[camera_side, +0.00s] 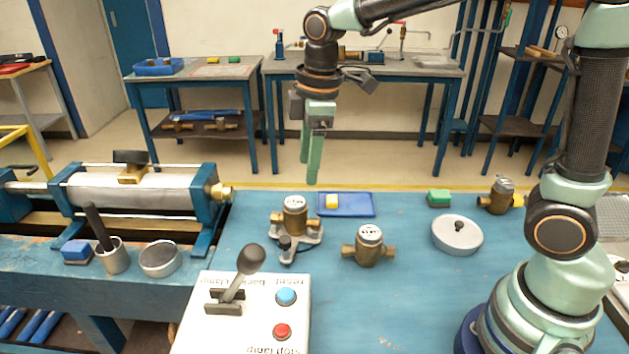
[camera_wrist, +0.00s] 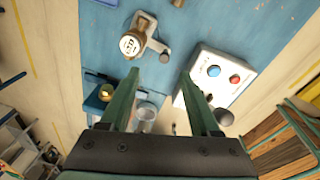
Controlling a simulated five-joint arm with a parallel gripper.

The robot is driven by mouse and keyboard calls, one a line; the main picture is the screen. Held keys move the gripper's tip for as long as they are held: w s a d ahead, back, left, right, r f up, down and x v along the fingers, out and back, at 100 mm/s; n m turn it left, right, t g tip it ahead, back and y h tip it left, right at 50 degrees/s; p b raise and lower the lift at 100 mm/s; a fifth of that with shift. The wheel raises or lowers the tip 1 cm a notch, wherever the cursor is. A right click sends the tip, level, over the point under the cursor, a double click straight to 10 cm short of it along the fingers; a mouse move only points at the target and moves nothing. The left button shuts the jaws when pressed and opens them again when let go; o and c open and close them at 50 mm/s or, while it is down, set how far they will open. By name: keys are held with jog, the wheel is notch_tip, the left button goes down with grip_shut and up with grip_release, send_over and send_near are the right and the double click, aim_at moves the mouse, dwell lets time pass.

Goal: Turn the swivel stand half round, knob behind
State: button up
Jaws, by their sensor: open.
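The swivel stand (camera_side: 311,236) is a grey plate on the blue bench, bearing a brass meter (camera_side: 294,214) with a pale round top. Its dark knob (camera_side: 285,243) is on the near side in the side view. In the wrist view the stand (camera_wrist: 152,44) shows beyond the fingertips, with the meter (camera_wrist: 133,42) at its left and the knob (camera_wrist: 165,57) near the gap between the fingers. My gripper (camera_side: 309,172) is open and empty, pointing down, well above the bench and apart from the stand. It also shows in the wrist view (camera_wrist: 160,74).
A second brass meter (camera_side: 368,246) stands right of the stand, with a round grey lid (camera_side: 457,236) farther right. A blue tray (camera_side: 357,207) lies behind. A control box (camera_side: 240,325) with an upright lever (camera_side: 247,265) stands in front. A clamp cylinder (camera_side: 130,192) is left.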

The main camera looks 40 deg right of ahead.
aim_at(285, 239)
jog(key=w+a+f+n, duration=0.1)
jog(key=f, duration=0.4)
jog(key=w+a+f+n+g, duration=0.1)
jog(key=f+n, duration=0.1)
jog(key=f, duration=0.4)
jog(key=w+a+f+n, duration=0.1)
jog(key=a+f, duration=0.1)
jog(key=f, duration=0.3)
jog(key=shift+f+g, duration=0.3)
jog(key=shift+f, duration=0.05)
grip_shut()
jog(key=shift+r, duration=0.1)
dwell(0.8)
